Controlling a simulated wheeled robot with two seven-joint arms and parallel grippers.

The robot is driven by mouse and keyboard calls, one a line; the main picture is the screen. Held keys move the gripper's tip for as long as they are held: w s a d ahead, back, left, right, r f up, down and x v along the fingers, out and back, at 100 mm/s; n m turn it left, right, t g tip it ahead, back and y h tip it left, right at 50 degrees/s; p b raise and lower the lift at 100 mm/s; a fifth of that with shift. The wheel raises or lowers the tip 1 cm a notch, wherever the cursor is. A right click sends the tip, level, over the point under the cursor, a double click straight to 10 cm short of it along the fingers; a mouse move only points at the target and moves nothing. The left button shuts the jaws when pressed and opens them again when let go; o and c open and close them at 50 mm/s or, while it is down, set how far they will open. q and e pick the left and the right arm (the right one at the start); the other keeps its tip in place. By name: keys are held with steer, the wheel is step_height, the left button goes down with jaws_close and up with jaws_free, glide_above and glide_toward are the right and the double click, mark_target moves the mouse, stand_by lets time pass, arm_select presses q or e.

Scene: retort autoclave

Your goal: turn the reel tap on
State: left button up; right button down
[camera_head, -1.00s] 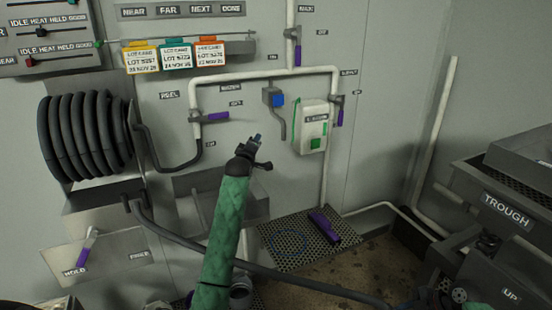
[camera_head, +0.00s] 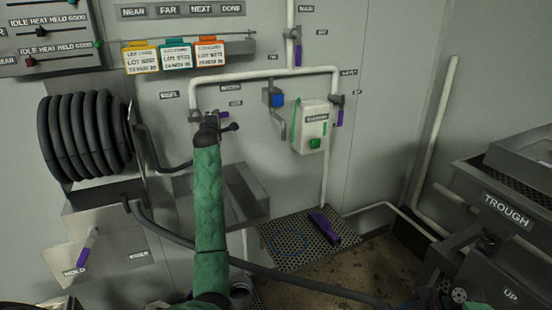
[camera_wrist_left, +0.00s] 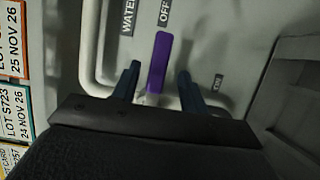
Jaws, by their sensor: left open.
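The reel tap's purple lever (camera_wrist_left: 158,62) points at its OFF plate (camera_wrist_left: 165,12) in the left wrist view. The ON plate (camera_wrist_left: 218,80) is off to the right there. My left gripper (camera_wrist_left: 157,80) is open, with one dark blue finger on each side of the lever's lower part; a gap shows on both sides. In the head view my left gripper (camera_head: 211,119) is in front of the tap on the white pipe and hides most of it. The REEL plate (camera_head: 169,95) is just left of the tap.
The black hose reel (camera_head: 85,137) is left of the tap. A white pipe (camera_head: 250,75) runs right to other purple-levered valves. A blue-buttoned device (camera_head: 277,100) and a white box (camera_head: 311,128) hang nearby. Lot cards (camera_head: 175,58) hang above.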

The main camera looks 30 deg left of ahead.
arm_select(q)
steer(key=x, duration=0.6)
steer(key=shift+w, duration=0.25)
steer(key=shift+a, duration=0.1)
jaws_close()
